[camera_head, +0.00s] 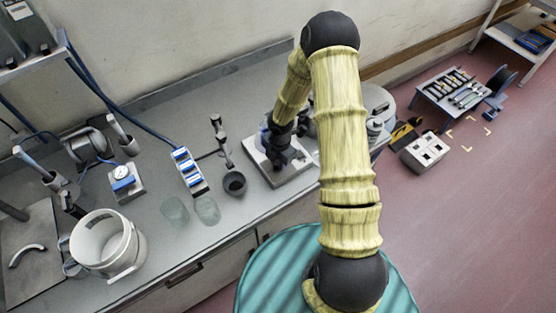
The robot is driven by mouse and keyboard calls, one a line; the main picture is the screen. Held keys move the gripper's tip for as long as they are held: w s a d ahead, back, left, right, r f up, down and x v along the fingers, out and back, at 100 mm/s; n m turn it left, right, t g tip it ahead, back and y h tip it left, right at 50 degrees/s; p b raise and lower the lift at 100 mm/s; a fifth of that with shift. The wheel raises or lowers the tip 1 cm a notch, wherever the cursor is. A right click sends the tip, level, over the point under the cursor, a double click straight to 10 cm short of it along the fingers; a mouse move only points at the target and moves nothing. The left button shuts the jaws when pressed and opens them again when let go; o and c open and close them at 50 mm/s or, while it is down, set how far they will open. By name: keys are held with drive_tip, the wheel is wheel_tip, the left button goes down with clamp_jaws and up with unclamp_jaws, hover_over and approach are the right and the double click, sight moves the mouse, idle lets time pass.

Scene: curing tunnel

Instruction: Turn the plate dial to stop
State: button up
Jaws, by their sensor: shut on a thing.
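A pale square plate unit (259,165) sits on the grey bench, right of the middle. My arm reaches over from the right, and my dark gripper (287,160) points down at the front part of this unit. The gripper is shut on the plate dial, which its fingers and wrist hide almost completely. I cannot see the dial's marks or which way it points.
A small dark cup (234,184) and a stand (219,135) are just left of the unit. A blue-and-white power strip (188,170), a gauge (123,178) and a white bucket (108,243) stand farther left. Rounded containers (377,128) are close behind my arm at right.

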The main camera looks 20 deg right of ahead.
drive_tip(key=o, duration=1)
drive_tip(key=shift+r, duration=0.1)
wheel_tip(320, 180, up, 17)
drive_tip(key=shift+s+d+r, duration=0.15)
drive_tip(key=shift+s+d, duration=0.05)
drive_tip(key=shift+s, duration=0.15)
